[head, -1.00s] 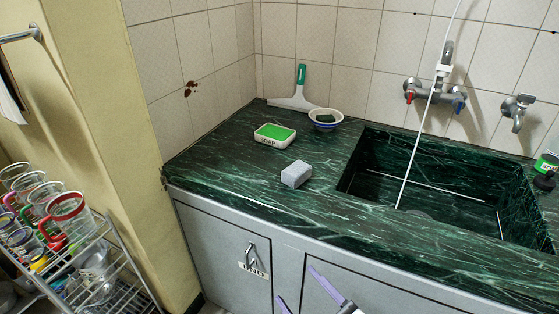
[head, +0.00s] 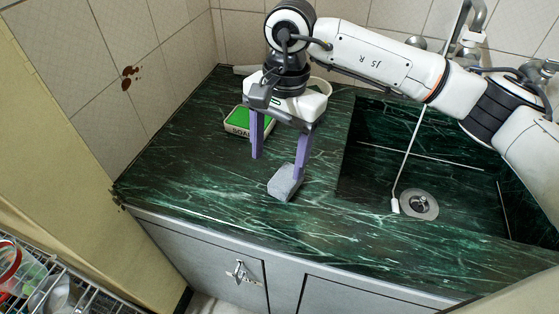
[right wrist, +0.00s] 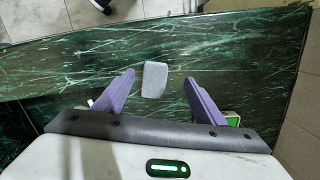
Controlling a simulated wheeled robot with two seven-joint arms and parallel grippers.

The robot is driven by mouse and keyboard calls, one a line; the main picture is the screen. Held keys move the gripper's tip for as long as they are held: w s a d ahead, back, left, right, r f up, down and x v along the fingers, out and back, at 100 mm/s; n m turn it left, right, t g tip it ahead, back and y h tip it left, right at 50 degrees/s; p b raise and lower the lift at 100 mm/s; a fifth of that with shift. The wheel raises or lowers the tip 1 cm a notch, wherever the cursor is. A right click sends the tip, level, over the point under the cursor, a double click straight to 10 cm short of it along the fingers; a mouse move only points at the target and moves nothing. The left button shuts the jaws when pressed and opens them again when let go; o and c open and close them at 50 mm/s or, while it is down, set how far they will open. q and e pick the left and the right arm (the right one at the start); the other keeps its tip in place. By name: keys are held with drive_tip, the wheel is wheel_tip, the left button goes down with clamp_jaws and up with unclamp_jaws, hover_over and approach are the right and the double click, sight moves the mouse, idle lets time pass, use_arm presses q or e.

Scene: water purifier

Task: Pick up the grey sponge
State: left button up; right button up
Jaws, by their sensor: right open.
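The grey sponge (head: 285,183) lies on the green marble counter, left of the sink. It also shows in the right wrist view (right wrist: 154,80), beyond and between the two fingertips. My right gripper (head: 277,166) is open and empty, pointing down above the counter. In the head view, its right purple finger overlaps the sponge's top edge, and its left finger hangs to the sponge's upper left, in front of the soap dish. I cannot tell the exact height of the fingertips over the sponge. My left gripper is out of view.
The soap dish (head: 237,130) with a green top stands behind the gripper. A bowl (head: 321,85) is partly hidden behind my right arm. The sink (head: 365,190) with its drain and a thin white hose is to the right. The counter's left part is clear.

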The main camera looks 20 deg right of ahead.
sight(286, 176)
drive_tip(key=w+d, duration=0.1)
drive_tip(key=d+h, duration=0.1)
drive_tip(key=shift+w+d+r+t, duration=0.1)
drive_tip(key=shift+w+d+t, duration=0.2)
drive_tip(key=shift+w, duration=0.05)
wheel_tip(286, 176, down, 3)
drive_tip(key=shift+s+f+p, duration=0.15)
drive_tip(key=shift+f+p, duration=0.05)
drive_tip(key=shift+p, duration=0.1)
drive_tip(key=f, duration=0.2)
drive_tip(key=f+p, duration=0.1)
drive_tip(key=f, duration=0.2)
drive_tip(key=shift+s+a, duration=0.15)
drive_tip(key=shift+a, duration=0.05)
drive_tip(key=shift+f, duration=0.4)
drive_tip(key=c, duration=1.1)
wheel_tip(286, 176, up, 10)
drive_tip(key=shift+r+b, duration=0.1)
drive_tip(key=shift+b, duration=0.4)
